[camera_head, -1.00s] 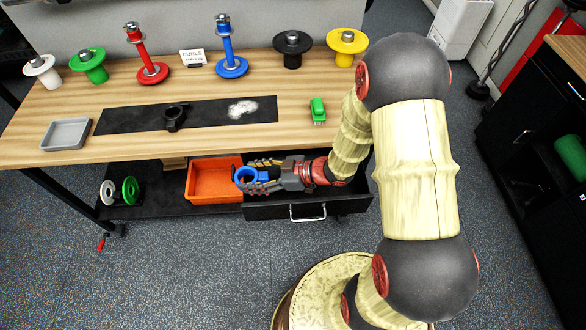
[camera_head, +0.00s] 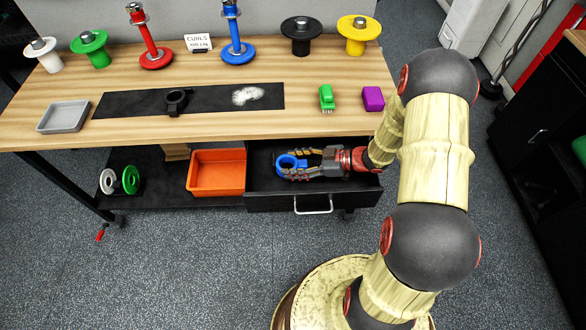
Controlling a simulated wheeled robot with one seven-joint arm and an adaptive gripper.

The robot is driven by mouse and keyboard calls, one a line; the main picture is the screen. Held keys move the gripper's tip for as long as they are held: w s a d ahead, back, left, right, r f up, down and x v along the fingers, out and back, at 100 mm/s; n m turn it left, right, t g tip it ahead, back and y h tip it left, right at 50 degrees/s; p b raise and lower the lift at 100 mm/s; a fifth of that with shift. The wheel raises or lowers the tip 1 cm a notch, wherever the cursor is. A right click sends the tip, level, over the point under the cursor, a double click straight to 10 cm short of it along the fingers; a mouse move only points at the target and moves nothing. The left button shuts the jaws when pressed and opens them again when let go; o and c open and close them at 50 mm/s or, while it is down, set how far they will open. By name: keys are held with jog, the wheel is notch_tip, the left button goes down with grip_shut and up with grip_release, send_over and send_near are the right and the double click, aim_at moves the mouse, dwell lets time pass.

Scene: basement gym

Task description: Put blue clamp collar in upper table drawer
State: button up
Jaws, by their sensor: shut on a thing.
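The blue clamp collar (camera_head: 287,165) is a ring with a protruding part, held at the tips of my gripper (camera_head: 296,167). My gripper is shut on it and reaches in from the right. Gripper and collar are over the open black drawer (camera_head: 300,203) under the table's right part. The drawer is pulled out, with a silver handle on its front. I cannot tell whether the collar touches the drawer's floor.
An orange bin (camera_head: 217,172) stands left of the drawer. The wooden tabletop (camera_head: 200,70) is just above and behind my gripper. On it are a black collar (camera_head: 176,101), a green brush (camera_head: 327,97), a purple block (camera_head: 373,98) and a grey tray (camera_head: 63,116).

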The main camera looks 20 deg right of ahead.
aim_at(301, 166)
notch_tip(301, 166, down, 2)
jog(key=shift+a+f+b, duration=0.1)
jog(key=shift+f+b, duration=0.1)
jog(key=shift+b, duration=0.3)
jog(key=shift+r, duration=0.1)
jog(key=o, duration=1.3)
jog(key=p+v, duration=0.3)
jog(key=v, duration=0.3)
jog(key=shift+r, duration=0.15)
jog(key=shift+s+d+r, duration=0.15)
jog(key=shift+s+d, duration=0.3)
jog(key=shift+d, duration=0.1)
